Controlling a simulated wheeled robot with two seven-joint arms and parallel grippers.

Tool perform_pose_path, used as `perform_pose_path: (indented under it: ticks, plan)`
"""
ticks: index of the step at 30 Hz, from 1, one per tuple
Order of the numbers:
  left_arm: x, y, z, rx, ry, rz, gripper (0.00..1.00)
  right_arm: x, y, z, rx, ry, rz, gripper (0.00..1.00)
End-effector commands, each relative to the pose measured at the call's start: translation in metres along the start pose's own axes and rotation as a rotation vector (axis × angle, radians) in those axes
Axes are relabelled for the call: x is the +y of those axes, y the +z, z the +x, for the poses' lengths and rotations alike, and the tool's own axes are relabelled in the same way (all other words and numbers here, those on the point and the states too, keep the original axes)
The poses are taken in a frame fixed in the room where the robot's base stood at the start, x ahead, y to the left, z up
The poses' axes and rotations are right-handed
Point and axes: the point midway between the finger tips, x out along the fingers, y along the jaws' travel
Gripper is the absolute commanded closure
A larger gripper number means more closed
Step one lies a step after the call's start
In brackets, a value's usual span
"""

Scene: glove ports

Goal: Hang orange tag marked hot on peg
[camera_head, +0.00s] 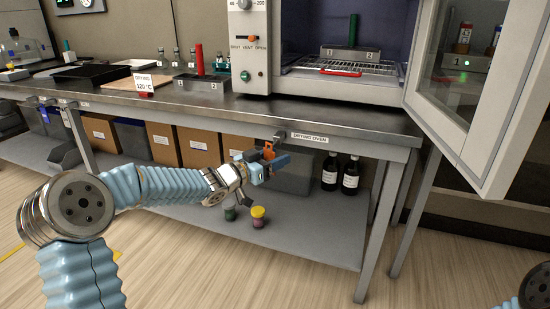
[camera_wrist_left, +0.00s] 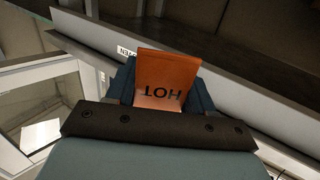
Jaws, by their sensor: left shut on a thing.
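The orange tag (camera_head: 268,150) is between the fingers of my left gripper (camera_head: 268,161), just in front of the bench's front edge. In the left wrist view the tag (camera_wrist_left: 168,70) shows its black HOT lettering upside down, with a blue finger of the gripper (camera_wrist_left: 162,92) on each side. A small dark peg (camera_head: 277,137) sticks out of the bench edge, left of the DRYING OVEN label (camera_head: 310,137). The tag is close to the peg, but I cannot tell whether they touch. The peg cannot be made out in the wrist view. My right gripper is out of view.
The drying oven (camera_head: 255,50) stands on the bench with its door (camera_head: 470,140) swung open at the right. Below, the shelf (camera_head: 310,235) holds cardboard boxes (camera_head: 199,147), dark bottles (camera_head: 350,175) and small jars (camera_head: 258,217). The floor in front is clear.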

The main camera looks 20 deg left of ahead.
Motion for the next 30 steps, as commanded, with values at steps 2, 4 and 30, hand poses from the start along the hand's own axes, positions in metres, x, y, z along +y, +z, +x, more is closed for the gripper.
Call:
perform_pose_path:
  ticks: [2,4,30]
  plan:
    - [0.000,0.000,0.000,0.000,0.000,0.000,0.80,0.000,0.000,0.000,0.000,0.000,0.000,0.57]
    - [0.000,0.000,0.000,0.000,0.000,0.000,0.80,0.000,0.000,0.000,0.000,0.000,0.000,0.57]
    - [0.018,-0.001,-0.034,0.000,0.000,0.001,0.80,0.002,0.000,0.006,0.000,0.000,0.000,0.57]
